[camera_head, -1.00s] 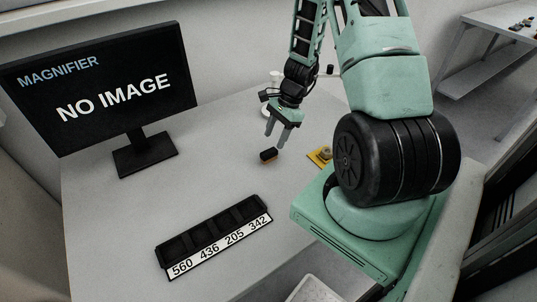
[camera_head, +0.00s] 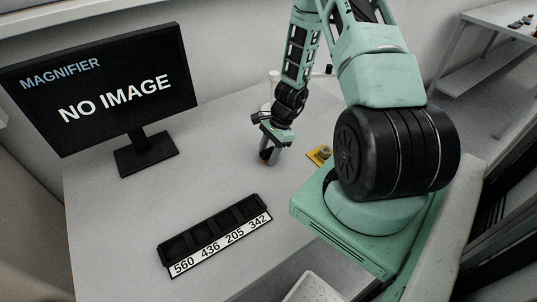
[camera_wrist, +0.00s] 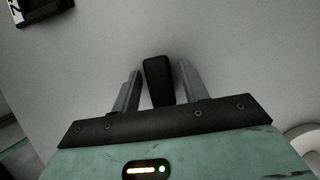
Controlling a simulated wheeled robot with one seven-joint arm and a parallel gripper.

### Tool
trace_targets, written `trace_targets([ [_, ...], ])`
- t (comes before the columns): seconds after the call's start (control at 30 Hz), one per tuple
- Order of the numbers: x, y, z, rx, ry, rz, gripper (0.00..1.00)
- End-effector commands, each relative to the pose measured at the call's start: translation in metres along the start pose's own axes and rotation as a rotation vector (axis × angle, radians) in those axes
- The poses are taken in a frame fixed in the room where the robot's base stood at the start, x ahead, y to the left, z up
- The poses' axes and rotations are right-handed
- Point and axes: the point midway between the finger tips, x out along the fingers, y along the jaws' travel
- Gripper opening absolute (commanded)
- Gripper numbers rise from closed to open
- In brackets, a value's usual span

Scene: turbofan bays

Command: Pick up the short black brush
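The short black brush (camera_wrist: 158,80) lies on the table between my gripper's two fingers in the wrist view. Its dark top faces the camera, and narrow gaps show between it and each finger. In the head view, my gripper (camera_head: 271,157) is down at the table around the brush (camera_head: 265,155), hiding most of it; only a small dark and orange-brown part shows. My gripper (camera_wrist: 158,85) is open, with one finger on each side of the brush.
A black tray (camera_head: 190,244) with numbered compartments lies at the front of the table. A monitor (camera_head: 130,95) stands at the left. A small yellow item (camera_head: 319,154) lies right of the gripper. The table between monitor and gripper is clear.

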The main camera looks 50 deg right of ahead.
Motion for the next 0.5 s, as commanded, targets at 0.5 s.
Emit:
trace_targets([
  [0.5,-0.0028,-0.0002,0.001,-0.001,0.0,0.0,0.0],
])
